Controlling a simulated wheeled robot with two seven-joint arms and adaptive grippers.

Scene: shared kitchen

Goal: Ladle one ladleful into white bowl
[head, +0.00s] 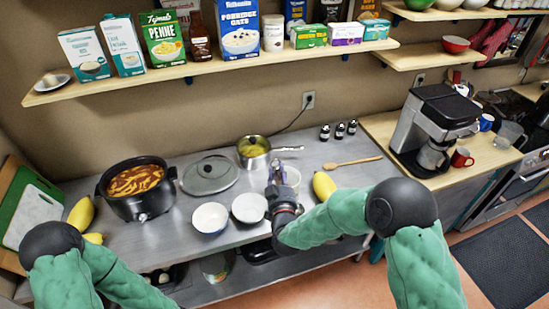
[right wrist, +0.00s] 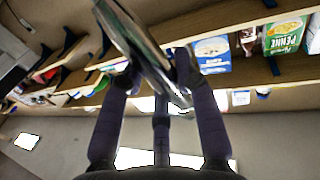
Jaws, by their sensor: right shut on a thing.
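Two more white bowls stand in front, a left one (head: 210,218) and a right one (head: 250,208) close to the gripper. A black slow cooker (head: 142,208) holds orange-red soup (head: 136,181). My left gripper is out of view.
A lid (head: 208,175) lies beside the slow cooker. A saucepan (head: 254,160) with yellow contents stands behind the gripper. A wooden spoon (head: 352,163), small bottles (head: 339,131) and a yellow squash-like item (head: 324,185) are to the right. A loaded shelf (head: 220,66) overhangs the counter.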

